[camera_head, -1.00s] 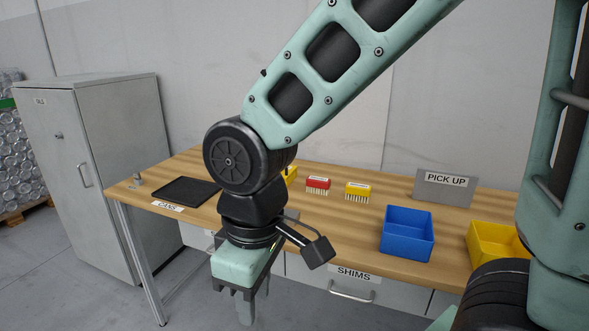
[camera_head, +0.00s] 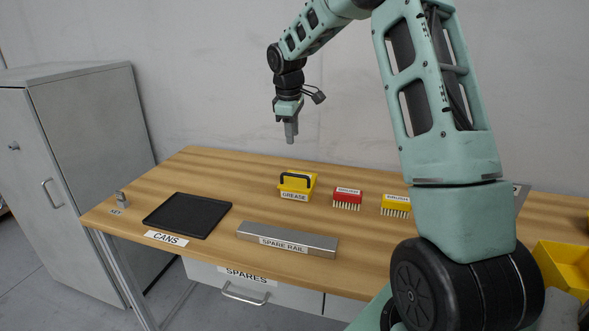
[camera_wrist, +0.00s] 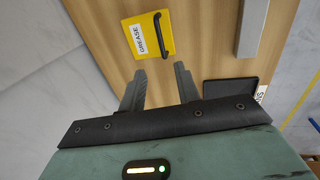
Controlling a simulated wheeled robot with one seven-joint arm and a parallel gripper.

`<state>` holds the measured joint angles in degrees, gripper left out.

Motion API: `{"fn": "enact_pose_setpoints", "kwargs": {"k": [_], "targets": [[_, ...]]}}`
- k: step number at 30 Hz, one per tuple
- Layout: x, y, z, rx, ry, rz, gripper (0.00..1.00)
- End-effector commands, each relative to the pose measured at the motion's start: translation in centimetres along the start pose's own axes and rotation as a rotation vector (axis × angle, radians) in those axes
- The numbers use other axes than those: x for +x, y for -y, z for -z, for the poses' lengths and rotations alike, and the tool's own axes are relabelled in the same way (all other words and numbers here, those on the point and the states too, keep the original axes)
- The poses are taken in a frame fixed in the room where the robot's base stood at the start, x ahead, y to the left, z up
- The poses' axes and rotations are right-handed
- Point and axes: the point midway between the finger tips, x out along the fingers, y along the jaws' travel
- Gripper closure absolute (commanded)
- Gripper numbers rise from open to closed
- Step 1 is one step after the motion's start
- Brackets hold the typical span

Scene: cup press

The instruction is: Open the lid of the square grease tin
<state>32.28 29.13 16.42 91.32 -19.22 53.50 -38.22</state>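The square grease tin (camera_head: 313,186) is yellow, with a white GREASE label and a black handle (camera_head: 296,177). It stands on the wooden table, and its top looks closed. My gripper (camera_head: 291,141) is in the air above and behind the tin in the head view, pointing down and touching nothing. In the wrist view the tin (camera_wrist: 151,50) lies beyond the fingertips, with its black handle (camera_wrist: 157,36) on the right side. The two fingers of my gripper (camera_wrist: 160,68) are apart with nothing between them.
Red (camera_head: 347,198) and yellow (camera_head: 395,206) brushes stand right of the tin. A grey spare rail (camera_head: 287,239) lies in front, and a black tray (camera_head: 187,216) is at left. A yellow bin (camera_head: 562,270) is at far right. Bare wood surrounds the tin.

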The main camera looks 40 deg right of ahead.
Motion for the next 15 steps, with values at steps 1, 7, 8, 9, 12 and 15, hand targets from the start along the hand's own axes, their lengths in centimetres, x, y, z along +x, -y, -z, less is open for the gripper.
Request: {"fn": "enact_pose_setpoints", "kwargs": {"k": [1,7,8,9,12,15], "targets": [[1.1,0.0,-0.1,0.000,0.004,0.004,0.67],[5.4,0.1,0.0,0.000,0.002,0.005,0.67],[6.0,0.1,0.0,0.001,0.002,0.005,0.67],[6.8,0.1,0.0,0.000,0.002,0.004,0.67],[8.9,0.1,0.0,0.001,0.001,0.004,0.67],[10.7,0.1,0.0,0.000,0.001,0.003,0.67]]}}
